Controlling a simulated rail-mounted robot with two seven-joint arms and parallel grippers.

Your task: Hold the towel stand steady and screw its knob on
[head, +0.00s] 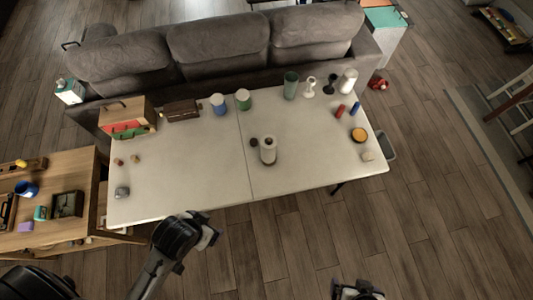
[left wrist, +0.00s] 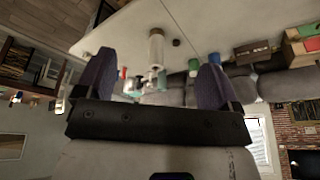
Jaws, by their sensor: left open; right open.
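The towel stand (head: 267,152), with a white roll on it, stands upright near the middle of the white table. It also shows in the left wrist view (left wrist: 156,47). A small dark knob (head: 254,143) lies on the table just left of the stand, apart from it. The knob shows beside the stand in the left wrist view (left wrist: 176,42). My left gripper (head: 206,233) is at the table's front edge, open and empty. Its two purple fingers (left wrist: 153,75) are wide apart, with the stand beyond them. My right gripper (head: 357,291) is open, low in front of the table, partly cut off by the frame.
The white table (head: 205,168) has free room around the stand. A wooden box (head: 127,115), blue cup (head: 218,104), green cup (head: 243,99) and several other items line its back. A wooden side table (head: 75,166) is left; a sofa (head: 218,45) behind.

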